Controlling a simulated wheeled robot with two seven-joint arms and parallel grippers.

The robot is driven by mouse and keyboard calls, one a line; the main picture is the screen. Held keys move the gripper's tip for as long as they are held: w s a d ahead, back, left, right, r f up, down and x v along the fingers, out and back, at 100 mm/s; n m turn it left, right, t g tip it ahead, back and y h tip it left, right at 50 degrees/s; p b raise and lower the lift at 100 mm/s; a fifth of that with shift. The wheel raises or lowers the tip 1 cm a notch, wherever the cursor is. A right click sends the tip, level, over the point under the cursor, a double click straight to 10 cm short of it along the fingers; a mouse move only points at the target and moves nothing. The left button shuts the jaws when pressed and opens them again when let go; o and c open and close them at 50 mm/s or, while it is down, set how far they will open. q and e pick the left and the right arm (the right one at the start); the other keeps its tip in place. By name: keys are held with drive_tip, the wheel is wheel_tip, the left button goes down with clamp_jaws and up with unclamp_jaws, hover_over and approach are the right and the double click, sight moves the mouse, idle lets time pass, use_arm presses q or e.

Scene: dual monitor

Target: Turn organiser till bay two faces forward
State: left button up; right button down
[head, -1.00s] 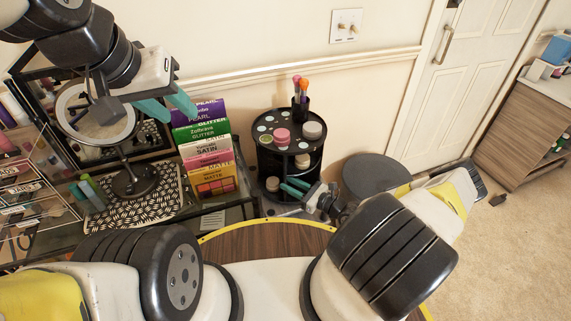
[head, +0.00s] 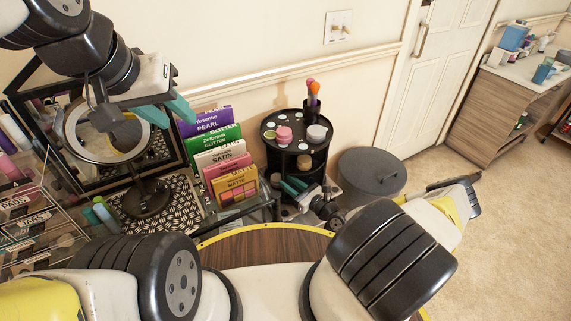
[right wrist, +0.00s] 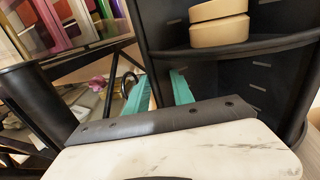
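The organiser (head: 268,158) is a black round tower with shelves, standing behind the glass table's right end. Its top holds a pink jar, a pale jar and a cup of brushes. My right gripper (head: 292,187) is low at its front, teal fingers apart. My left gripper (head: 168,112) is open and empty, raised in front of the mirror. No bay number is readable.
Upright makeup boxes (head: 220,155) stand close left of the organiser. A round mirror (head: 105,135) and a clear rack (head: 40,205) are further left. A grey lidded bin (head: 372,175) stands to the right, with open carpet (head: 500,240) beyond.

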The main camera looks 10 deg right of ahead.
drive_tip(key=shift+w+a+r, duration=0.1)
drive_tip(key=shift+w+a, duration=0.15)
idle(0.4)
drive_tip(key=c, duration=1.5)
unclamp_jaws()
drive_tip(key=shift+s, duration=0.1)
drive_tip(key=v, duration=0.7)
drive_tip(key=shift+s+d, duration=0.25)
drive_tip(key=shift+s, duration=0.1)
drive_tip(key=shift+c, duration=0.4)
